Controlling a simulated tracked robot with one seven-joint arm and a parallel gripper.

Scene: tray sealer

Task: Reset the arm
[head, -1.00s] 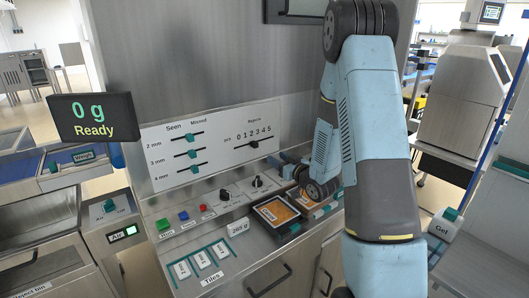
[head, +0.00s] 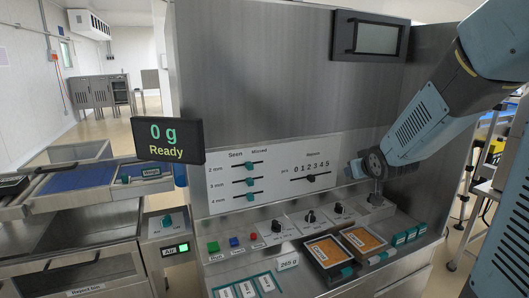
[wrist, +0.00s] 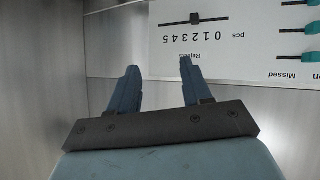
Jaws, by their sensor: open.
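My arm reaches in from the right in the head view, its gripper (head: 352,169) in front of the right part of the control panel (head: 275,165), above the console. In the wrist view my gripper (wrist: 158,66) shows two blue fingers spread apart with nothing between them. The panel appears upside down beyond the fingertips, with its 0–5 "Rejects" slider (wrist: 194,20) close ahead. I cannot tell the exact gap to the panel.
The display (head: 168,141) reads "0 g Ready" at the left. On the console are coloured buttons (head: 234,242), black knobs (head: 309,216) and two trays with orange contents (head: 327,251) (head: 362,239). A wall-mounted dark-framed screen (head: 376,39) is above. Open floor lies at the far left.

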